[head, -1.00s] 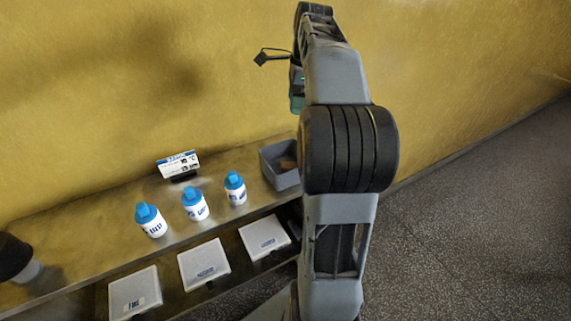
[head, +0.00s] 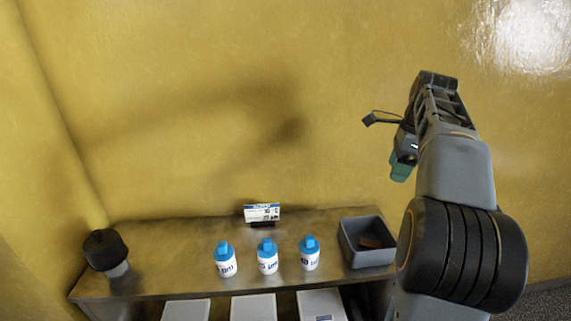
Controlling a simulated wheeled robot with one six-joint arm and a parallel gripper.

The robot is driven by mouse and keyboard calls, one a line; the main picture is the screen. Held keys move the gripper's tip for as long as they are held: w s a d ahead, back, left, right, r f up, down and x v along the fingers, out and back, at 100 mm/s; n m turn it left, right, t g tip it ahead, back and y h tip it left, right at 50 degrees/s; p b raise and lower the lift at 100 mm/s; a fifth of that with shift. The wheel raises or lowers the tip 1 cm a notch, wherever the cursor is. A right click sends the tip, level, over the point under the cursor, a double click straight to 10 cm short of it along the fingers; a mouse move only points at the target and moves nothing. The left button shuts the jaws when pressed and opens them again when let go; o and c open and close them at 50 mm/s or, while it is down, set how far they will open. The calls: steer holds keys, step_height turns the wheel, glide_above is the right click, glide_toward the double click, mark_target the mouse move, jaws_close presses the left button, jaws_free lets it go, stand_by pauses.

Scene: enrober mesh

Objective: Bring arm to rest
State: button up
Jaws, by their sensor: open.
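My arm rises along the right side of the head view, folded upward in front of the yellow wall. Its end is at the upper right, where a dark wrist part with a green piece shows above and behind the grey bin. The gripper's fingers are hidden or too small to make out, and I see nothing held there. The arm is clear of the shelf and everything on it.
A metal shelf (head: 180,286) holds three blue-capped white bottles (head: 226,262), a small sign (head: 262,213), a grey bin (head: 360,262) with a brown item inside, and a black-topped object (head: 104,252). White boxes (head: 253,307) sit below. The wall (head: 220,120) stands close behind.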

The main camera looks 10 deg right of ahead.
step_height(320, 180, down, 9)
steer(key=a+n+h, duration=0.2)
steer(key=a+n, duration=0.1)
steer(key=n, duration=0.8)
steer(key=s+a+f+n+t, duration=0.1)
steer(key=s+a+f+n, duration=0.2)
steer(key=a, duration=0.3)
steer(key=s+a+f+n, duration=0.3)
steer(key=s+a+n, duration=0.1)
steer(key=a+n, duration=0.2)
steer(key=s+a+f+n+t, duration=0.1)
steer(key=s+a+f+n, duration=0.2)
steer(key=a, duration=0.4)
steer(key=shift+s+a+n+t+p, duration=0.35)
steer(key=shift+s+n, duration=0.3)
steer(key=shift+n, duration=0.25)
